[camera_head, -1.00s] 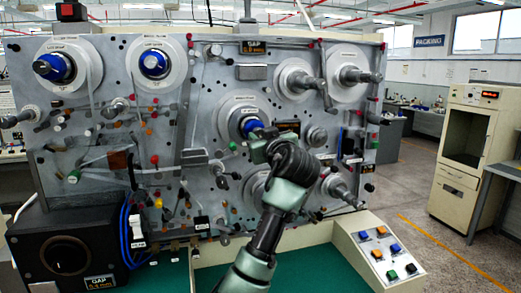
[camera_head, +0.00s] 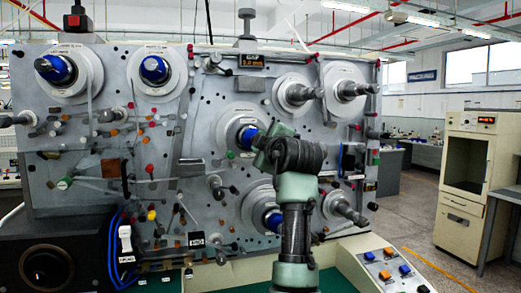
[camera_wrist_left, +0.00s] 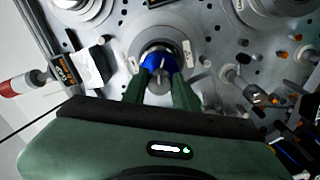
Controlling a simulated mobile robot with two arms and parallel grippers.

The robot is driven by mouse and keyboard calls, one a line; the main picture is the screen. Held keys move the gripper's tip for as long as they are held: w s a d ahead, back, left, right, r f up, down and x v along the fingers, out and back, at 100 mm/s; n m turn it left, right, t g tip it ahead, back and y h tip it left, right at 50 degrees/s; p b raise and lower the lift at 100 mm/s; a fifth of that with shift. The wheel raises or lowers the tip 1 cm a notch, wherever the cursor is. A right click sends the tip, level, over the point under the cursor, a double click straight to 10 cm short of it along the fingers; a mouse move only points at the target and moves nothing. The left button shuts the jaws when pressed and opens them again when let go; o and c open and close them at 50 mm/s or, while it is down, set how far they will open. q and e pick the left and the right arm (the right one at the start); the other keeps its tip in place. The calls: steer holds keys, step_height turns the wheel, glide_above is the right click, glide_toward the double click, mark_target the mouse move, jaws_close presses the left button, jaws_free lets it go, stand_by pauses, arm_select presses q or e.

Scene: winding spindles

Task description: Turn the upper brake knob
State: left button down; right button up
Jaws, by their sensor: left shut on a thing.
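My left gripper (camera_head: 262,148) is at the middle of the upright machine panel, its wrist hiding part of the panel behind. In the left wrist view its two green fingers (camera_wrist_left: 160,84) are on either side of a small grey knob (camera_wrist_left: 160,76) in front of a blue hub (camera_wrist_left: 165,62). The fingers are shut on this knob. In the head view the blue hub (camera_head: 247,138) shows just left of the gripper, on a pale round disc (camera_head: 226,128). No readable label tells whether it is the upper brake knob. My right gripper is not in view.
Spindles stick out around it: blue-hubbed ones at upper left (camera_head: 153,68) and below (camera_head: 273,221), grey ones at upper right (camera_head: 298,93). Small rollers and coloured knobs crowd the panel. A sloped button box (camera_head: 385,268) stands at lower right, a dark box (camera_head: 45,262) at lower left.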

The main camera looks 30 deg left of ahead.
arm_select(q)
steer(key=shift+n, duration=1.3)
steer(key=shift+b, duration=0.3)
steer(key=c, duration=1.1)
jaws_free()
steer(key=shift+s, duration=0.1)
steer(key=b+v, duration=0.3)
steer(key=v, duration=0.4)
steer(key=shift+s+d, duration=0.25)
